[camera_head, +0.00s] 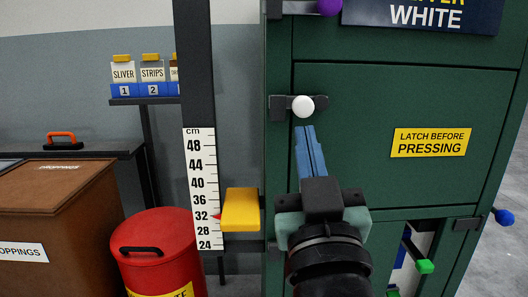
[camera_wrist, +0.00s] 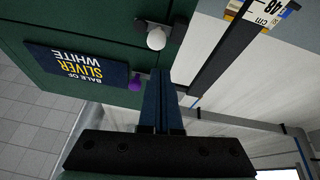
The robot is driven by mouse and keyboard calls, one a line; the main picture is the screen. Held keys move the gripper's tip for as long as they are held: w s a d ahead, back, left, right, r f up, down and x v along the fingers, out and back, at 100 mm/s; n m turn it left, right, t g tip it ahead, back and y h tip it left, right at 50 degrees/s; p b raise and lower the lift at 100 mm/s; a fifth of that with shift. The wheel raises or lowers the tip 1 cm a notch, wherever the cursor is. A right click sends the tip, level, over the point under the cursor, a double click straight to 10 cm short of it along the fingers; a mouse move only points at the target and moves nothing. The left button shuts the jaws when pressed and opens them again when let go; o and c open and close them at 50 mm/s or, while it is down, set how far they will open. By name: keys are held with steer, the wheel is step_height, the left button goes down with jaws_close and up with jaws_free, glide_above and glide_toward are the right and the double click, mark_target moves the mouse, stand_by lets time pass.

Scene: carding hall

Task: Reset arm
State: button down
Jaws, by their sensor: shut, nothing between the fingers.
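My gripper (camera_head: 307,150) is shut and empty, its blue fingers together and pointing up in front of the green cabinet (camera_head: 345,100). In the head view the fingertips appear just below a white knob (camera_head: 303,106) on a dark latch at the cabinet's left edge; I cannot tell whether they touch it. In the wrist view the shut fingers (camera_wrist: 166,75) point up the picture, with the white knob (camera_wrist: 156,38) beyond their tips and apart from them. A purple knob (camera_wrist: 136,82) is left of the fingers there.
A yellow block (camera_head: 240,209) sits by the cm scale (camera_head: 203,185), its red pointer near 32. A red bin (camera_head: 158,250) and brown box (camera_head: 60,200) stand left. Green (camera_head: 425,266) and blue (camera_head: 504,217) knobs stick out lower right. A yellow latch sign (camera_head: 430,142) is on the cabinet.

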steer(key=s+a+r+m+t+p, duration=0.1)
steer(key=s+a+r+t, duration=0.2)
steer(key=s+r, duration=0.4)
steer(key=s+a+r+m+t, duration=0.1)
steer(key=s+a+r+t, duration=0.15)
steer(key=s+r, duration=0.45)
step_height(320, 180, up, 35)
steer(key=w+p, duration=0.2)
steer(key=p, duration=3.2)
steer(key=shift+w+f+g, duration=0.15)
steer(key=shift+w+g, duration=0.2)
steer(key=shift+w, duration=0.05)
steer(key=shift+d+n, duration=0.2)
steer(key=shift+n, duration=0.1)
